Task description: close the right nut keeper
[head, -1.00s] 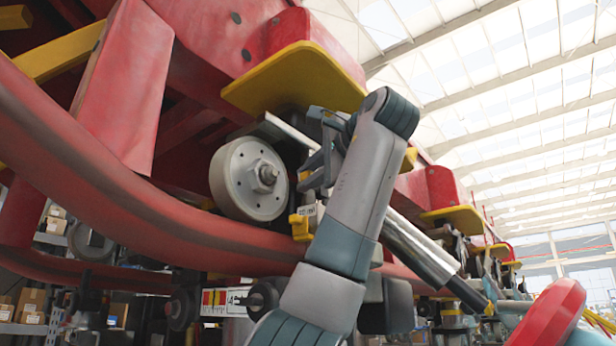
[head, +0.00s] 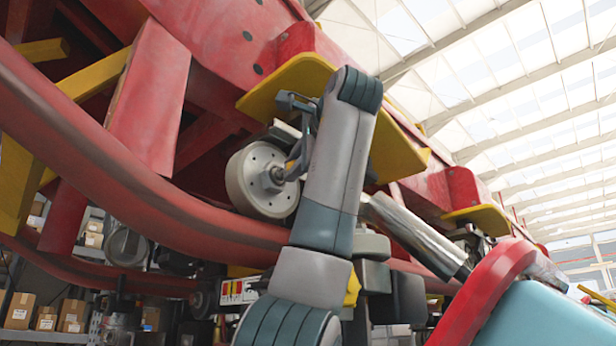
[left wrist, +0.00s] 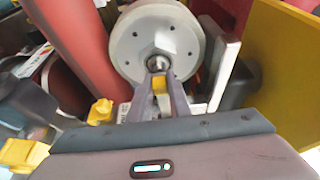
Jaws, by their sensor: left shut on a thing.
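The pale grey wheel (head: 248,178) hangs under the red car, with a metal nut at its hub. It also shows in the left wrist view (left wrist: 133,42), where the nut (left wrist: 157,62) is plain. My left gripper (head: 284,172) reaches to the hub from the right. My right gripper is not in view.
A curved red rail (head: 130,185) runs below and left of the wheel. A yellow plate (head: 285,88) overhangs it. Other yellow blocks (left wrist: 100,111) lie left of my fingers in the left wrist view. Shelves with boxes (head: 45,315) stand behind.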

